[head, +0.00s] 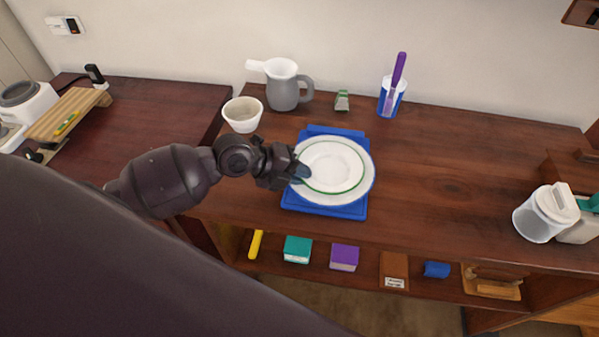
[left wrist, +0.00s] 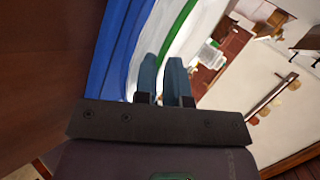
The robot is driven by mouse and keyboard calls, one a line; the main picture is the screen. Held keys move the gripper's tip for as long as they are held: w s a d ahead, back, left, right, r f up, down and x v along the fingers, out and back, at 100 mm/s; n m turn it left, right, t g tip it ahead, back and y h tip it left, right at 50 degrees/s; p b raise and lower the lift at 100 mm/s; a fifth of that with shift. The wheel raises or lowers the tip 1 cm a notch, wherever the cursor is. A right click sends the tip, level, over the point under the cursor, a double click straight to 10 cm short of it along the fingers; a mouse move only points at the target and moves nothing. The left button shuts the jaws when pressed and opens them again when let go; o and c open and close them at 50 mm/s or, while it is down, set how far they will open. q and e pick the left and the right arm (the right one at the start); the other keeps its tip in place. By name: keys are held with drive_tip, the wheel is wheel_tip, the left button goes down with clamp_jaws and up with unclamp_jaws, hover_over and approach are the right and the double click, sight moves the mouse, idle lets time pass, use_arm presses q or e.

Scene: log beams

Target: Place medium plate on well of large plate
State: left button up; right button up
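The medium plate (head: 332,166) is white with a green rim. It lies over the large white plate (head: 370,184), roughly centred, and hides its well; I cannot tell whether it rests fully on it. The large plate is on a blue tray (head: 325,209). My left gripper (head: 301,172) is at the left edge of the plates. In the left wrist view its two fingers (left wrist: 164,80) are close together, with the green rim (left wrist: 178,28) running into the narrow gap between them. They appear shut on the medium plate's rim. My right gripper is not in view.
A white bowl (head: 243,114), a grey jug (head: 284,90) and a blue cup (head: 391,97) with a purple utensil stand behind the tray. A clear pitcher (head: 545,213) stands at the right. The table between tray and pitcher is clear. Small items fill the shelf below.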

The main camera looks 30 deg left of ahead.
use_arm(q)
drive_tip(key=shift+s+f, duration=0.15)
drive_tip(key=shift+f, duration=0.05)
drive_tip(key=shift+a+r, duration=0.1)
drive_tip(key=shift+r, duration=0.05)
drive_tip(key=shift+s+a+r, duration=0.15)
drive_tip(key=shift+a, duration=0.15)
drive_tip(key=v, duration=1.1)
drive_tip(key=shift+r, duration=0.25)
